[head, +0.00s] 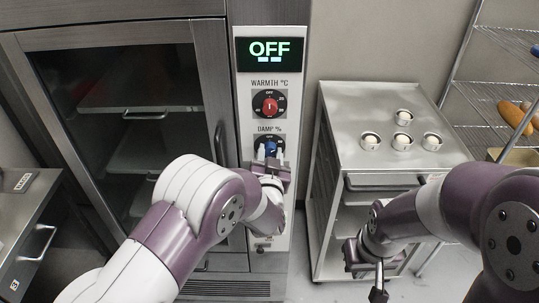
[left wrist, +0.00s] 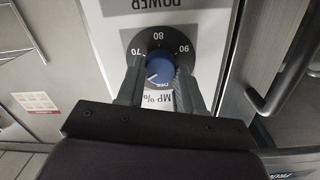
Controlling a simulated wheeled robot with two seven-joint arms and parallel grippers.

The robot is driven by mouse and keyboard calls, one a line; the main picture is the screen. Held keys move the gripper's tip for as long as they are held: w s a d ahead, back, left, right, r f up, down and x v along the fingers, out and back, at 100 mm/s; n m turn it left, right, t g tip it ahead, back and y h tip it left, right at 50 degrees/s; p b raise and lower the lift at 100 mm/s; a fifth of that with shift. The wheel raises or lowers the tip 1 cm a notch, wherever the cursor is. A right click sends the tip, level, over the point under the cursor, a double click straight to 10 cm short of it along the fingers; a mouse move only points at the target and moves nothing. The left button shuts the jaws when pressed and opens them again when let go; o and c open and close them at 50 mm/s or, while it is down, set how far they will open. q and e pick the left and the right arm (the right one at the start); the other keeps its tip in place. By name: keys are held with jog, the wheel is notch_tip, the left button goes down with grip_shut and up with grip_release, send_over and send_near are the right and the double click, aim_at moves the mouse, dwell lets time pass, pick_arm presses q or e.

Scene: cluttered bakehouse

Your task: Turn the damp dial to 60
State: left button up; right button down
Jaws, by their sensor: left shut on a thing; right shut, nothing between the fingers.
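The damp dial (head: 270,141) is a black disc with a blue knob on the cabinet's control strip, under a red warmth dial (head: 269,104). My left gripper (head: 270,158) is at the damp dial, shut on the blue knob (left wrist: 160,72), one finger on each side. In the left wrist view 70, 80 and 90 show along the dial's upper edge. A small pale mark shows on the knob's lower left; the scale beside it is hidden by a finger. The display (head: 270,48) reads OFF. My right gripper (head: 379,284) is shut and empty, low before the trolley.
A steel trolley (head: 375,100) with several small round white-topped items stands right of the cabinet. A wire rack (head: 490,75) with bread is at far right. The glass cabinet door (head: 125,110) is shut, its vertical handle close to my left gripper. A steel counter (head: 25,215) is at left.

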pick_arm(q)
jog(key=o, duration=1)
jog(key=shift+o, duration=0.2)
jog(key=s+b, duration=0.4)
jog(key=s, duration=0.8)
jog(key=shift+s+a+r, duration=0.15)
jog(key=shift+s+r, duration=0.15)
